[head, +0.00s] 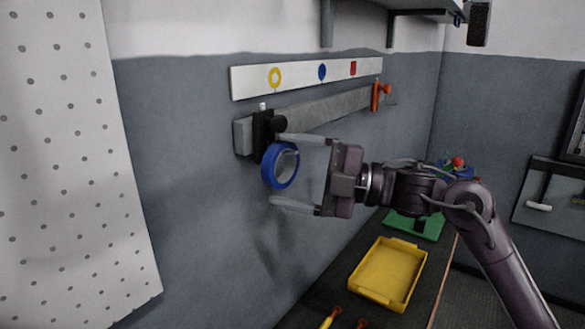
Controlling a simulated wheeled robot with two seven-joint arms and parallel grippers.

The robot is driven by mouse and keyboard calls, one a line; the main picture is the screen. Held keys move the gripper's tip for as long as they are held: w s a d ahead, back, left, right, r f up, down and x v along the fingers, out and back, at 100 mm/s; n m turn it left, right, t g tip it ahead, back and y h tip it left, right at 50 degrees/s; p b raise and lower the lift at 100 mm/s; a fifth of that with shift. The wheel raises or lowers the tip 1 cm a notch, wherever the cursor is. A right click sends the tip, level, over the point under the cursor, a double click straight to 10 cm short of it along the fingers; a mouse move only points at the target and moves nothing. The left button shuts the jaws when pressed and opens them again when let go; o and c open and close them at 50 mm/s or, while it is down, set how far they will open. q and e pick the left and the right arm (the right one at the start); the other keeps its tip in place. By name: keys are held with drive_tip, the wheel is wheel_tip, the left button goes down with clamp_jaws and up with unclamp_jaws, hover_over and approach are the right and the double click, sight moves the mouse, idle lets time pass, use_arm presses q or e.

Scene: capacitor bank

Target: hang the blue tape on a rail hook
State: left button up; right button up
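The blue tape (268,172) is a ring beside the wall, just below the black hook (262,130) at the left end of the grey rail (325,111). Its top lies close under the hook's round knob; I cannot tell whether the hook carries it. My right gripper (284,171) comes in from the right. Its two pale fingers are wide apart, one above and one below the ring, with gaps to it visible. An orange hook (377,97) sits near the rail's right end. My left gripper is not in view.
A white strip (303,78) with yellow, blue and red marks is above the rail. A yellow tray (388,273) and a green mat (414,228) lie on the bench below. A pegboard (65,150) stands at left. A shelf (415,10) hangs above.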

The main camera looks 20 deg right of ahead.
drive_tip(key=shift+o, duration=0.8)
drive_tip(key=shift+r, duration=0.1)
drive_tip(key=shift+d+r, duration=0.1)
drive_tip(key=shift+r, duration=0.05)
